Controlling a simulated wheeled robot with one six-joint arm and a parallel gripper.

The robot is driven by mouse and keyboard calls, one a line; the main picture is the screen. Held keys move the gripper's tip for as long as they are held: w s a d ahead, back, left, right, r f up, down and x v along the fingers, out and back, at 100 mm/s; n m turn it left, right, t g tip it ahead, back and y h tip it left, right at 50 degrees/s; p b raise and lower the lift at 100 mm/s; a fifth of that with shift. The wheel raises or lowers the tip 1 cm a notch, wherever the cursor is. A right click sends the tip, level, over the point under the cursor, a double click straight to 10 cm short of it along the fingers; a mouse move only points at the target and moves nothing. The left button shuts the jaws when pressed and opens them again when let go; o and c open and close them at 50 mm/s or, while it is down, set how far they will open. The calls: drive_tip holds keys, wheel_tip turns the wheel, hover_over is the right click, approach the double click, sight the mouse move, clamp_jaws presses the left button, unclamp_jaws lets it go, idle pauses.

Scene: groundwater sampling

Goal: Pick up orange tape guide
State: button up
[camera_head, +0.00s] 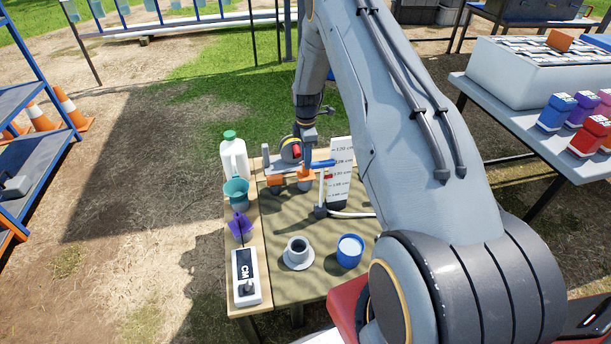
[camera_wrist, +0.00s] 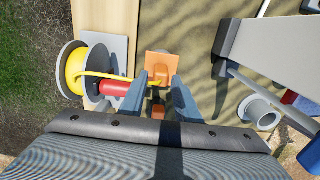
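The orange tape guide (camera_wrist: 160,65) is just past my fingertips in the wrist view, over the green mat. In the head view it is the small orange piece (camera_head: 305,174) below my gripper. My gripper (camera_wrist: 160,84) points down at it with its two blue-grey fingers apart, one on each side of the guide's near part. I cannot tell whether they touch it. A tape reel (camera_wrist: 72,70) with yellow tape stands to the left, and its tape runs toward the guide. A red cylinder (camera_wrist: 120,89) juts from the reel toward my left finger.
A scale board (camera_head: 340,170) stands close right of my gripper. A white jug (camera_head: 233,158), a teal cup (camera_head: 236,190), a purple item (camera_head: 240,225), a meter (camera_head: 246,277), a grey cup (camera_head: 298,250) and a blue container (camera_head: 350,250) share the table. Bare mat (camera_head: 275,218) lies in front.

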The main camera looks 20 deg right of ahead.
sight(306, 174)
wheel_tip(306, 174, down, 5)
drive_tip(key=shift+a+r+b, duration=0.1)
drive_tip(key=shift+b, duration=0.85)
clamp_jaws()
drive_tip(key=shift+r, duration=0.15)
